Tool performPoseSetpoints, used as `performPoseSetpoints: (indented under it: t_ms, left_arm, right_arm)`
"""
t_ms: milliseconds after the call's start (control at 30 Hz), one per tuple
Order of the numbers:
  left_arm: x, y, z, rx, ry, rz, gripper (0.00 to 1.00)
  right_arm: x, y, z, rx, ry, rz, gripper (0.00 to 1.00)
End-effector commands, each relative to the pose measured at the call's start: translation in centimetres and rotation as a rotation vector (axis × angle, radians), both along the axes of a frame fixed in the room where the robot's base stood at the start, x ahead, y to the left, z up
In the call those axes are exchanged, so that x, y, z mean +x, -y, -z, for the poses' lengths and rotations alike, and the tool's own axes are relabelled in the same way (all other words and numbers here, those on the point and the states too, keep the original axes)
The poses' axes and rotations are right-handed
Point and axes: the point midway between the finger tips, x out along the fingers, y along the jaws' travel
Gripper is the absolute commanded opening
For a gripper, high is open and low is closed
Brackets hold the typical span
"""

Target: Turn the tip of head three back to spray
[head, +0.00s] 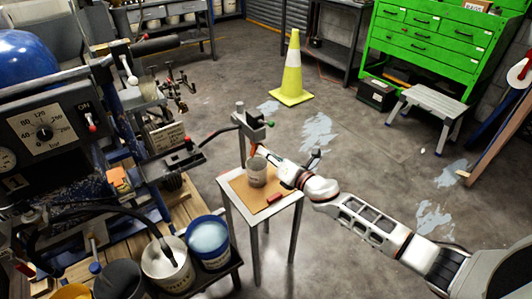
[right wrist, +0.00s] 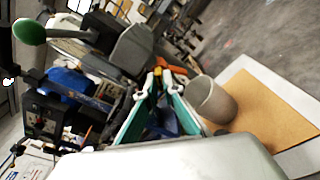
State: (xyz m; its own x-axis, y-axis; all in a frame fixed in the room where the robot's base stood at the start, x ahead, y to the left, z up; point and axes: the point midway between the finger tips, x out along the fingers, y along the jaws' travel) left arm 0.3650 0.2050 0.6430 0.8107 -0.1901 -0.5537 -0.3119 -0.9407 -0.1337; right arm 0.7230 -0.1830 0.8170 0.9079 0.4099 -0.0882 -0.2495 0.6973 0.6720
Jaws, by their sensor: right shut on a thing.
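A grey spray head (head: 251,127) with a green knob (head: 270,124) hangs on a post over a small stand. It shows in the right wrist view (right wrist: 132,46) with its green knob (right wrist: 29,32) at upper left. Its orange tip (right wrist: 173,70) shows at the fingertips. My right gripper (head: 260,151) reaches in from the right below the head. In the right wrist view its teal fingers (right wrist: 158,78) are shut on the orange tip. Which way the tip points is hard to tell. No number is readable on the head. My left gripper is out of view.
A grey cup (head: 257,172) stands on a brown board (head: 247,193) on the stand, just below my gripper, beside a small red object (head: 274,198). Several buckets and the striper machine (head: 42,135) crowd the left. The floor right of the stand is open around a yellow cone (head: 291,75).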

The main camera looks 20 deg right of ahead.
Motion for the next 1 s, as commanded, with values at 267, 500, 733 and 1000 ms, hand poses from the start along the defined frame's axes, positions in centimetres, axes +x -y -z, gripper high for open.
performPoseSetpoints:
  t_ms: [267, 500, 733, 1000]
  left_arm:
    - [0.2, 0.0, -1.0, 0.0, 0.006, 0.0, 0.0]
    - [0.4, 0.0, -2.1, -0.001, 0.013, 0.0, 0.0]
    - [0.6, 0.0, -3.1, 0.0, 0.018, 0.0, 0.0]
    - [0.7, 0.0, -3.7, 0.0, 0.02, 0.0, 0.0]
  right_arm:
    - [-0.1, -0.2, 0.2, -0.175, 0.058, -0.003, 0.0]
    - [-0.1, -0.1, 0.3, -0.377, 0.13, -0.002, 0.0]
    - [-0.1, -0.1, 0.3, -0.557, 0.196, -0.002, 0.0]
    - [-0.1, 0.0, 0.4, -0.694, 0.244, 0.0, 0.0]
